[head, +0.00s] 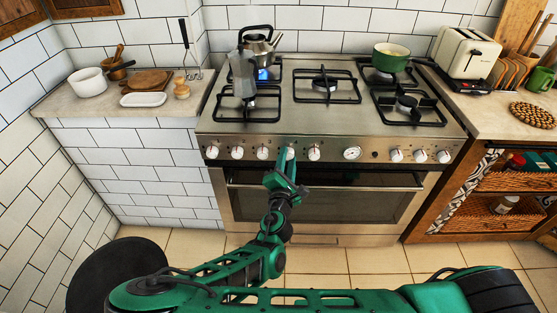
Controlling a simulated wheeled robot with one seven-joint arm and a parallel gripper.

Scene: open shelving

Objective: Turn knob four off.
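The stove (330,115) has a row of white knobs along its steel front panel. Counting from the left, the fourth knob (290,153) is partly hidden by my gripper (285,158). My gripper is at the panel, with its green fingers over or right beside this knob. I cannot tell whether they touch it or how far apart they are. A blue flame (263,74) burns under the steel kettle (259,48) on the back left burner.
A moka pot (243,75) stands on the front left burner and a green pot (390,57) on the back right one. Other knobs (263,153) (314,153) flank the gripper closely. The oven handle (325,186) runs below. A toaster (467,53) stands on the right counter.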

